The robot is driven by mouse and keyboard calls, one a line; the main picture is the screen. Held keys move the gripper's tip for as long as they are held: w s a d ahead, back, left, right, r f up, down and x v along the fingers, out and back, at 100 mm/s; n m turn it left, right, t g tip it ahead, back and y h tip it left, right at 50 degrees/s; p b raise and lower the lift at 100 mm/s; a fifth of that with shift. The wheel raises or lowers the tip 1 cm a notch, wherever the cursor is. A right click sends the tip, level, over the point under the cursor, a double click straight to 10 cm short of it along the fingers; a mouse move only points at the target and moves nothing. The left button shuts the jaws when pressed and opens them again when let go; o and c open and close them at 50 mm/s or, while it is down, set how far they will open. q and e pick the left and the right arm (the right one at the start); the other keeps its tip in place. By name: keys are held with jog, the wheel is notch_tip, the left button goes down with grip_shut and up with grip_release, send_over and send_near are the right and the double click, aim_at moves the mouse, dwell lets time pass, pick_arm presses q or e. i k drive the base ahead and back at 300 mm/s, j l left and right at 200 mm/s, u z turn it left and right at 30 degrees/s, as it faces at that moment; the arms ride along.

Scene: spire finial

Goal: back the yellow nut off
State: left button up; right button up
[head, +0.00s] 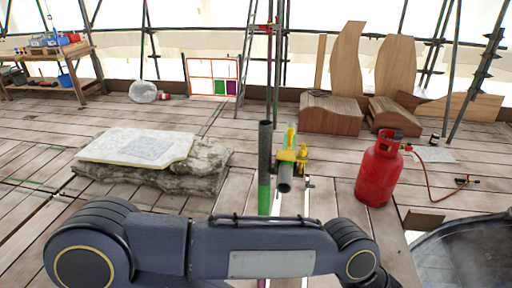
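A yellow coupler (288,157) sits beside an upright pole (265,150), which is dark grey above and green lower down. A short grey tube (284,183) points toward me through the coupler. A small yellow part (302,153) stands at the coupler's right side; it may be the yellow nut, but it is too small to tell. Neither gripper shows. One of my arms crosses the bottom of the view in front of the pole's lower part, and its hand end is out of sight.
A red gas cylinder (379,172) with a hose stands to the right. Wooden pieces (331,113), a ladder (247,55) and a workbench (75,70) stand farther back. Plank floor between them is clear.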

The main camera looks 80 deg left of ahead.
aim_at(302, 155)
jog(key=u, duration=2.35)
